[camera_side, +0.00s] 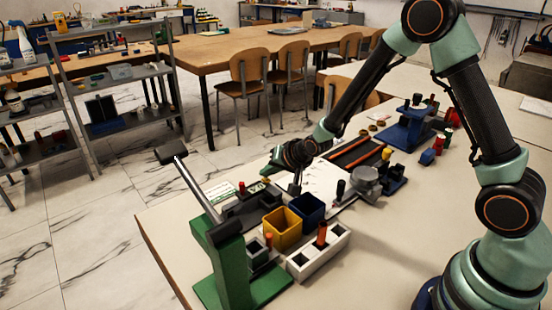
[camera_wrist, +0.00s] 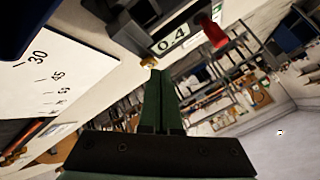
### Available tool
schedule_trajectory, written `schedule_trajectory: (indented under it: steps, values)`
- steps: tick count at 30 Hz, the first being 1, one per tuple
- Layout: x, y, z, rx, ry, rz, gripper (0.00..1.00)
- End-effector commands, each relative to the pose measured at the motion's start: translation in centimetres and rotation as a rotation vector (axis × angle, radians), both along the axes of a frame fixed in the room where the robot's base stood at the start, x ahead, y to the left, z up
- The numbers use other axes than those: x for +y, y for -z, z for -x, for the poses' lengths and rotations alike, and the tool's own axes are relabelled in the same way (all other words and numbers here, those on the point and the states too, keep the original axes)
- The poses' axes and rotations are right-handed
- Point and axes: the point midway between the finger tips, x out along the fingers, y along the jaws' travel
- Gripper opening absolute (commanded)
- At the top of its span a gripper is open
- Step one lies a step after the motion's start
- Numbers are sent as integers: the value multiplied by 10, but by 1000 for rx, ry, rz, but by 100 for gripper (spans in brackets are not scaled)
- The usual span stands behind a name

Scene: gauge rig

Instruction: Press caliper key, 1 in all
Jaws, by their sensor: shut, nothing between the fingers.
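My gripper (camera_side: 296,188) is shut and empty, pointing down behind the blue bin in the side view. Its two dark green fingers (camera_wrist: 164,80) lie together in the wrist view. A dark gauge body with a pale display reading 0.4 (camera_wrist: 173,36) is just past the fingertips. A small brass-coloured knob (camera_wrist: 148,62) sits at its near edge, close to the fingertips; I cannot tell whether they touch. A red knob (camera_wrist: 213,32) is on the gauge's right. In the side view the dark gauge (camera_side: 250,203) is left of my gripper. I cannot tell which part is the key.
A yellow bin (camera_side: 281,240) and a blue bin (camera_side: 308,222) stand in front of my gripper. A white block (camera_side: 318,258) with sockets and a green lever stand (camera_side: 233,268) are nearer. A white sheet with numbers (camera_wrist: 45,75) lies left in the wrist view.

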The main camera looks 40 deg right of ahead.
Motion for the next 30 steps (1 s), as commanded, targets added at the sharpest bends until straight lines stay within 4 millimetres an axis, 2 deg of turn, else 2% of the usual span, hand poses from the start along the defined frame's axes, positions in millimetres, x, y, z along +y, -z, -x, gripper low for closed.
schedule_trajectory:
  steps: [30]
  values:
    - [0, 8, 0, 0, 0, 0, 0]
